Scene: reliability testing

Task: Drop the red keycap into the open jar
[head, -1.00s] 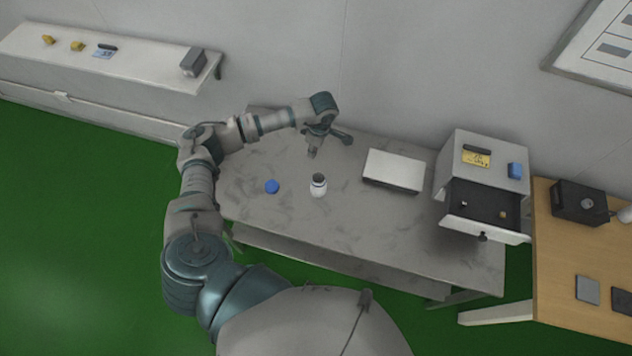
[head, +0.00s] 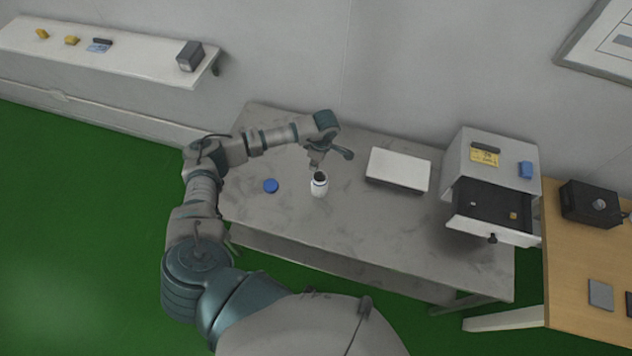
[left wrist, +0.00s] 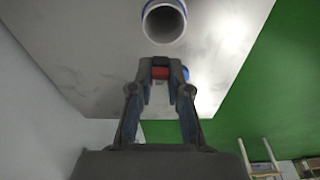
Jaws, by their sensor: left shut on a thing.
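The red keycap (left wrist: 160,73) is pinched between the two fingertips of my left gripper (left wrist: 160,66) in the left wrist view. In the head view my left gripper (head: 316,162) is just behind the white jar (head: 319,188), close to its mouth; the keycap cannot be made out there. The jar stands upright and open on the grey table, its dark mouth facing up. The keycap appears outside the mouth. My right gripper is not in view.
A blue lid (head: 271,186) lies on the grey table (head: 400,230) left of the jar. A flat white box (head: 398,168) lies to the right. Further right is a drawer cabinet (head: 490,158) with its drawer (head: 490,228) pulled open. Table around the jar is clear.

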